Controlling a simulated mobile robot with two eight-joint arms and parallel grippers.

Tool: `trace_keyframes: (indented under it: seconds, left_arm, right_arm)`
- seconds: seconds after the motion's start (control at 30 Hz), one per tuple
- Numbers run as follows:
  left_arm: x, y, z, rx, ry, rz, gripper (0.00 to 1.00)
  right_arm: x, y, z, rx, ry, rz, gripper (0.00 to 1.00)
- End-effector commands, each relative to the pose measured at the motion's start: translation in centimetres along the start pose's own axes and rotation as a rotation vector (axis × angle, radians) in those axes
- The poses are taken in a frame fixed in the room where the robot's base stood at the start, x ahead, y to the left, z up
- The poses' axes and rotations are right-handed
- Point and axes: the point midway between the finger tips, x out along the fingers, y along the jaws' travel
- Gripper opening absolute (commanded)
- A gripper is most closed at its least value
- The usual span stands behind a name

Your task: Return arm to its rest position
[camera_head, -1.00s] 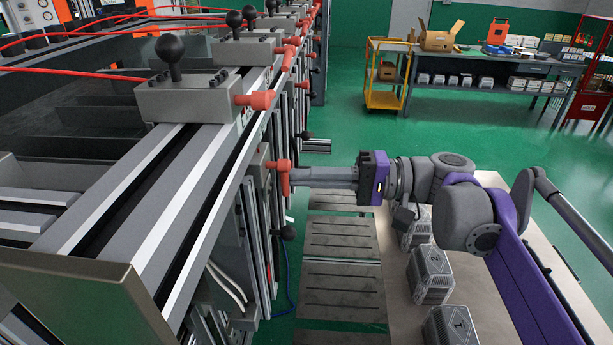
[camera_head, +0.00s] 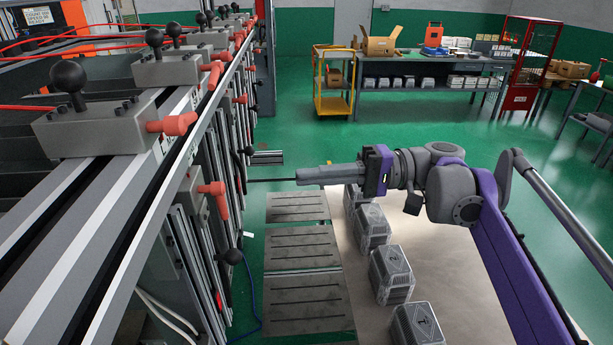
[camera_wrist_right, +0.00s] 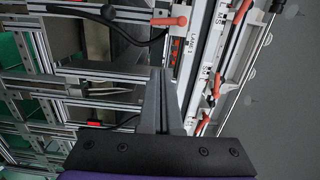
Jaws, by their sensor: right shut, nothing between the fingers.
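My right arm (camera_head: 510,245) reaches in from the right in the head view, with a purple link and grey joints. Its gripper (camera_head: 298,176) points left toward the machine rack, and its long grey fingers are closed together and empty. A gap shows between the fingertips and the rack front. A thin dark line lies left of the tips; I cannot tell what it is. In the right wrist view the shut fingers (camera_wrist_right: 158,100) point at the rack's frame and red handles. My left gripper is not in view.
The machine rack (camera_head: 150,130) with red handles and black knobs fills the left. Slotted grey plates (camera_head: 300,255) and several grey ribbed blocks (camera_head: 390,273) lie below the arm. A yellow cart (camera_head: 333,85) and a workbench (camera_head: 430,65) stand behind open green floor.

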Motion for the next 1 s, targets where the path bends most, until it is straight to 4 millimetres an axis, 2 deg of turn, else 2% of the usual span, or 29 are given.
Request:
trace_keyframes:
  seconds: [0.17,0.27,0.37,0.47,0.5,0.57,0.7,0.8,0.9,1.0]
  left_arm:
    - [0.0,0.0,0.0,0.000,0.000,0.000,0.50]
    - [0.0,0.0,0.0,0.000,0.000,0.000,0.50]
    - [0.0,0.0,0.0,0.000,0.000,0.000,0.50]
    - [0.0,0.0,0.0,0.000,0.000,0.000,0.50]
    - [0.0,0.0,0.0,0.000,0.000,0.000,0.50]
    - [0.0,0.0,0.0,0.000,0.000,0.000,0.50]
    - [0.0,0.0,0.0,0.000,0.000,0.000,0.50]
    - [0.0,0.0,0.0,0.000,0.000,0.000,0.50]
    - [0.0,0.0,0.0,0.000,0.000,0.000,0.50]
    - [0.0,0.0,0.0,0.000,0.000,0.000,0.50]
  right_arm:
    - [0.1,0.2,0.1,0.002,0.001,0.007,0.00]
    - [0.8,1.7,0.8,0.022,0.017,0.066,0.00]
    - [1.8,5.7,2.5,0.058,0.055,0.210,0.00]
    - [2.2,11.5,5.1,0.088,0.113,0.418,0.00]
    - [2.0,14.0,6.2,0.091,0.138,0.507,0.00]
    - [1.3,17.7,8.0,0.086,0.176,0.642,0.00]
    - [-1.8,25.7,12.1,0.025,0.263,0.958,0.00]
    - [-4.8,30.4,14.7,-0.060,0.319,1.168,0.00]
    - [-7.6,33.7,16.6,-0.158,0.362,1.337,0.00]
    - [-9.6,35.6,17.8,-0.247,0.388,1.454,0.00]
